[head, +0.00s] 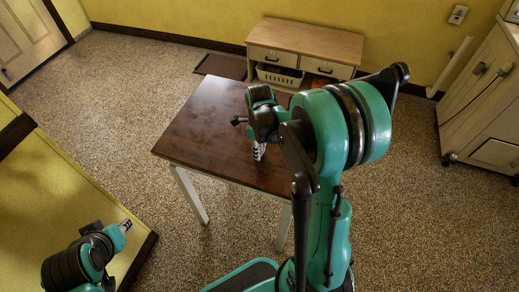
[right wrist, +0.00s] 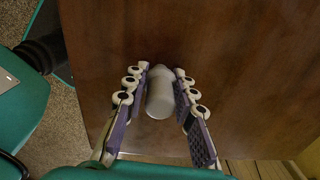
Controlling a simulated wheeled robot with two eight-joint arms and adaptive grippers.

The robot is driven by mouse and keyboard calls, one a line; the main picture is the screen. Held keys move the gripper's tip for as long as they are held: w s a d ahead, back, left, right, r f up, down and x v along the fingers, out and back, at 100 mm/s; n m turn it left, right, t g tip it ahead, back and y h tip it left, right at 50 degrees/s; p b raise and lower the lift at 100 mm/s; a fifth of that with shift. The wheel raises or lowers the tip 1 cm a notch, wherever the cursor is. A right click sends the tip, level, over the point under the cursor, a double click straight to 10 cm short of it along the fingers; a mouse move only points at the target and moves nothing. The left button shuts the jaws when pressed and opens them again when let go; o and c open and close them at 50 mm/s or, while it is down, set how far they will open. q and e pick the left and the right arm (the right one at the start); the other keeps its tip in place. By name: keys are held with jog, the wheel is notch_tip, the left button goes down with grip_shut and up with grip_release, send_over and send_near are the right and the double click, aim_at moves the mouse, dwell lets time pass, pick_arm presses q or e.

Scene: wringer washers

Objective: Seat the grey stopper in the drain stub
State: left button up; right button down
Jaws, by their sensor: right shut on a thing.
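A pale grey, round-bodied piece with a narrower end, which looks like the grey stopper (right wrist: 160,97), sits between the fingers of my right gripper (right wrist: 162,88) in the right wrist view. The gripper is shut on it, above the brown table top. In the head view my right gripper (head: 259,152) points down over the right part of the table (head: 205,121), and my arm hides the stopper there. My left gripper (head: 125,226) is low at the left, away from the table; its jaw opening is too small to judge. I cannot make out the drain stub.
A low wooden cabinet (head: 308,42) with drawers and a white basket (head: 279,76) stands behind the table. A pale cabinet (head: 488,105) on casters stands at the right. Speckled floor (head: 130,85) is clear left of the table. The table's left part is bare.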

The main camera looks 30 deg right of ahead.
jog(key=shift+r+p, duration=1.7)
jog(key=shift+r, duration=0.75)
jog(key=shift+f, duration=0.1)
